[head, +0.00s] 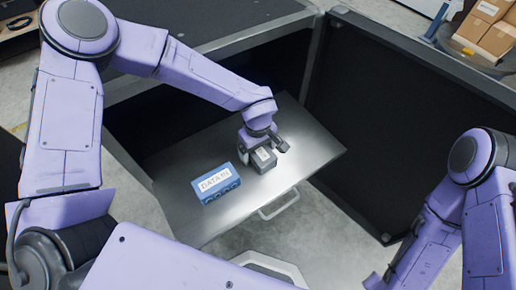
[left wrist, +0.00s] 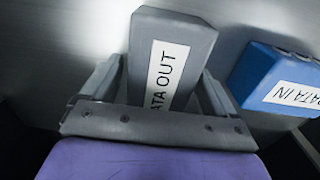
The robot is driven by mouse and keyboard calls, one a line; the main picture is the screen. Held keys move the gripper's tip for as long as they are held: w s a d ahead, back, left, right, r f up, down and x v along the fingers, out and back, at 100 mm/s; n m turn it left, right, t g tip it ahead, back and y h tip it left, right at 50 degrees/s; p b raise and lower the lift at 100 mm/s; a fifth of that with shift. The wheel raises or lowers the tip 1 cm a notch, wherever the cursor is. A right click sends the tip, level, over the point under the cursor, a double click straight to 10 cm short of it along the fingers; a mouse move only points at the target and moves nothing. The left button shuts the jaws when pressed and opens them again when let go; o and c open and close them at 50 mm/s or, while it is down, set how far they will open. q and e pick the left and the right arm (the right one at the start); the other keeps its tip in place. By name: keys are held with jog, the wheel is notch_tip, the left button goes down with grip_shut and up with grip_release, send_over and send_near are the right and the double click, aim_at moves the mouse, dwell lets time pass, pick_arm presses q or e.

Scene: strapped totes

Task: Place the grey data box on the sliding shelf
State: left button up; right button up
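The grey data box (head: 264,160), labelled "DATA OUT", is on the metal sliding shelf (head: 310,150). In the left wrist view the grey box (left wrist: 187,32) lies between the two fingers, tilted a little in the picture. My left gripper (head: 264,150) is right over the box with its fingers on either side. The fingers look open, with a small gap beside the box; the lower part of the box is hidden by the gripper. My right arm is at the lower right of the head view, and its gripper is not in view.
A blue box (head: 215,184) labelled "DATA IN" sits on the shelf, left of the grey box. The shelf has a handle (head: 280,207) at its front edge. A dark cabinet door (head: 400,120) stands open to the right. Cardboard boxes (head: 490,30) are at the far right.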

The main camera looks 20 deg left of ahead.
pick_arm(q)
notch_tip(320, 180, up, 12)
jog(key=p, duration=0.2)
jog(key=shift+r, duration=0.2)
dwell(0.3)
